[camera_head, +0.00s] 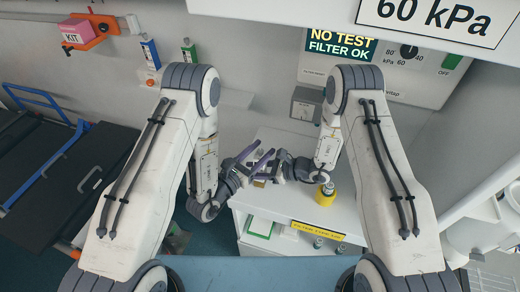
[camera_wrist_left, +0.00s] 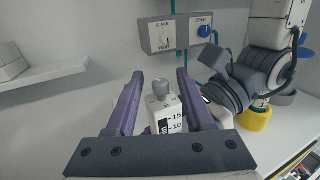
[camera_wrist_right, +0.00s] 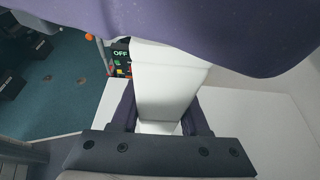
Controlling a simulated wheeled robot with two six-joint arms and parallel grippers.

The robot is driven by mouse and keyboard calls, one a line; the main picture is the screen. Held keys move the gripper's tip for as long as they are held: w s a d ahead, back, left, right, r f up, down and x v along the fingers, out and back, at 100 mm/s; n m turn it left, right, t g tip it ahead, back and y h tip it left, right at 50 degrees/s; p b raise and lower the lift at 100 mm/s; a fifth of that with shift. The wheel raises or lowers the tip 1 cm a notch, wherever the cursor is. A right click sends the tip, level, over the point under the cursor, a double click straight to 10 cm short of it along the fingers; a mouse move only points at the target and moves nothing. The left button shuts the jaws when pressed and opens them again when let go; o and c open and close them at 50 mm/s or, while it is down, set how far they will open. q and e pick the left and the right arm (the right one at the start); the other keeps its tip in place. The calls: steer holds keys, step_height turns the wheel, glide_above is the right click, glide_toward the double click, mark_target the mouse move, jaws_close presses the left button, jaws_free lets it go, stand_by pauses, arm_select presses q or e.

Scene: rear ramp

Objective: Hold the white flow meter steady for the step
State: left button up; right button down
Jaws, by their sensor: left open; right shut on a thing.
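The white flow meter (camera_wrist_left: 165,112) stands in the left wrist view, with a grey knob on top and a black scale marked 15 and 10. My left gripper (camera_wrist_left: 158,78) is open, its purple fingers either side of the meter with gaps. In the right wrist view the meter's plain white body (camera_wrist_right: 168,82) sits between the fingers of my right gripper (camera_wrist_right: 160,112), which is shut on it. A purple finger of the left gripper crosses the top of that view. In the head view the left gripper (camera_head: 255,159) and right gripper (camera_head: 276,168) meet over the white cabinet, largely hiding the meter.
A yellow-collared fitting (camera_head: 326,195) stands on the white cabinet (camera_head: 300,213), right of the grippers. A grey control box (camera_head: 306,104) with a SLACK/TIGHT knob and blue OPEN knob (camera_wrist_left: 204,31) is behind. A dark stretcher (camera_head: 70,180) lies left. A pressure panel (camera_head: 400,70) hangs above.

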mark_target(261, 150)
arm_select(q)
step_height(261, 150, up, 10)
stand_by(0.6)
steer(key=s+a+f+m+g+h, duration=0.45)
steer(key=a+f, duration=0.35)
steer(key=f, duration=0.2)
steer(key=x, duration=1.2)
steer(key=shift+d+f+g, duration=0.25)
steer(key=shift+f+g, duration=0.05)
steer(key=shift+g, duration=0.05)
jaws_close()
